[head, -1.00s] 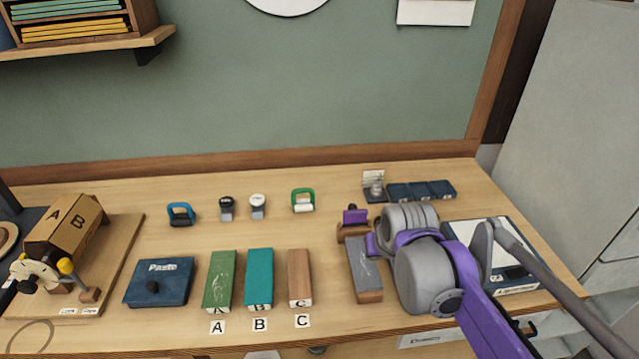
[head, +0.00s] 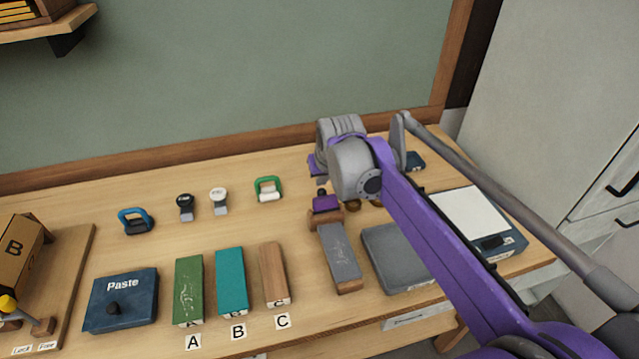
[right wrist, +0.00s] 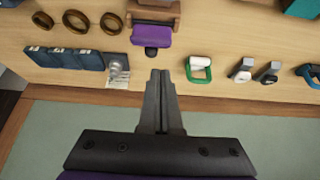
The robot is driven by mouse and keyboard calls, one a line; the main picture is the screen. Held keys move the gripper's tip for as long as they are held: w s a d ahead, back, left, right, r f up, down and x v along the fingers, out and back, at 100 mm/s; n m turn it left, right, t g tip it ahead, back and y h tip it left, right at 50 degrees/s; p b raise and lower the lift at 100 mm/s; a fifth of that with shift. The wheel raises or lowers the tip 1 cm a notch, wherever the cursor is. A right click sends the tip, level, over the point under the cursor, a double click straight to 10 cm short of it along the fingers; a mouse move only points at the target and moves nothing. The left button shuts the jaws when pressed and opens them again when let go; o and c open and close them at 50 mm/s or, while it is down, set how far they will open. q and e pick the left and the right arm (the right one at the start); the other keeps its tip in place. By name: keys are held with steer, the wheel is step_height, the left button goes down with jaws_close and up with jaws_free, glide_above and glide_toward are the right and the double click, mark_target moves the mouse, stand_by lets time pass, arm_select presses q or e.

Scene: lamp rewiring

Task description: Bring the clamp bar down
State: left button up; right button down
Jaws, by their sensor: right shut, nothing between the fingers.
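A wooden clamp-like fixture (head: 327,219) with a purple block (head: 326,203) stands at the far end of a long grey-topped slab (head: 340,252), right of the middle of the bench. I take the wooden crosspiece with the purple block as the clamp bar; how far it is raised I cannot tell. In the right wrist view the purple block (right wrist: 151,36) has a dark knob below it. My right gripper (right wrist: 160,74) is shut and empty, its tips just short of the purple block, with a small gap in the picture.
A green-handled tool (head: 268,189) stands left of the fixture. Several brown rings (right wrist: 75,21) and dark blue boxes (right wrist: 62,58) lie on its other side. A grey pad (head: 385,270) and a scale (head: 470,215) are to the right. Three labelled blocks (head: 232,280) stand left.

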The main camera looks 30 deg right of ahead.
mark_target(319, 196)
arm_select(q)
steer(key=shift+f, duration=0.2)
arm_select(e)
steer(key=x, duration=0.9)
arm_select(q)
steer(key=shift+s+f, duration=0.1)
arm_select(e)
steer(key=shift+s+d, duration=0.1)
steer(key=shift+s+a+r+t, duration=0.15)
steer(key=shift+a+t, duration=0.15)
arm_select(q)
steer(key=shift+s+a+f, duration=0.15)
steer(key=shift+a, duration=0.6)
arm_select(e)
steer(key=shift+d, duration=0.15)
arm_select(q)
steer(key=shift+b, duration=0.3)
